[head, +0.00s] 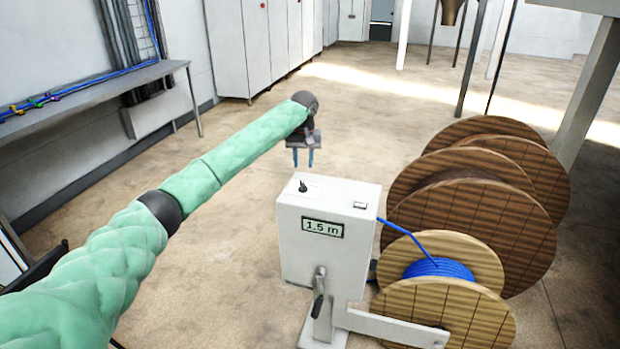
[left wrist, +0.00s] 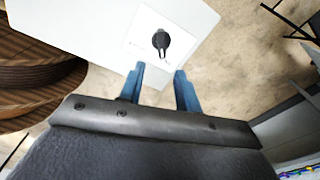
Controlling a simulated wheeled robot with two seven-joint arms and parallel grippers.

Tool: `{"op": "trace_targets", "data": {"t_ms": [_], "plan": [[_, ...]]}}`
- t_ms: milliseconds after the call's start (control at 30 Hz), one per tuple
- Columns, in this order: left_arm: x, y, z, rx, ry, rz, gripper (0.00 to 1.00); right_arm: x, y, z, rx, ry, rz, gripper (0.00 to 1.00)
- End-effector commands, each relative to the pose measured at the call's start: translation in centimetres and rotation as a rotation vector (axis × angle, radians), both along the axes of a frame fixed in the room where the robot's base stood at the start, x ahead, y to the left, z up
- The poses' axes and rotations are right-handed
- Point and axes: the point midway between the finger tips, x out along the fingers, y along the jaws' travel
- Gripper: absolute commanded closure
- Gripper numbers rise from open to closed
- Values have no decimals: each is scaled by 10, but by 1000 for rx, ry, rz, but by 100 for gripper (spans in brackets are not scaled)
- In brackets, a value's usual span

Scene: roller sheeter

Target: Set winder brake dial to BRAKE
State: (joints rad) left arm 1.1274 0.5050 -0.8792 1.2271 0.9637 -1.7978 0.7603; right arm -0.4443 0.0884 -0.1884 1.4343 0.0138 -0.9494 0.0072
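The winder (head: 335,235) is a white box with a "1.5 m" display on its front. Its brake dial (head: 303,187) is a small black knob on the top face, at the left. In the left wrist view the dial (left wrist: 161,41) sits on a white label plate, its pointer toward the lower part of the plate; the label text is too small to read. My left gripper (head: 303,158) is above and behind the dial, fingers pointing down, apart from it. Its two blue fingers (left wrist: 160,82) are spread with nothing between them. My right gripper is not in view.
A small wooden spool with blue cable (head: 438,268) stands right of the winder, with larger brown reels (head: 480,215) behind it. A crank handle (head: 318,295) hangs on the winder's front. A bench (head: 90,95) is at the left wall. Floor left of the winder is clear.

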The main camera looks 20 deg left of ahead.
Motion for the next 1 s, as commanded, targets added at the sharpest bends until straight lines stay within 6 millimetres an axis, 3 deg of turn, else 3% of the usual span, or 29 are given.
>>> {"op": "trace_targets", "data": {"t_ms": [300, 567, 1000], "plan": [[-10, -4, -3, -48, 64, 232, 66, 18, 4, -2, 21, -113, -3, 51], [-11, -4, -7, -47, 64, 314, 66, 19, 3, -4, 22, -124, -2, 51], [-11, -4, -60, -47, 63, 311, 66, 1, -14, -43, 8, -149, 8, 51]]}}
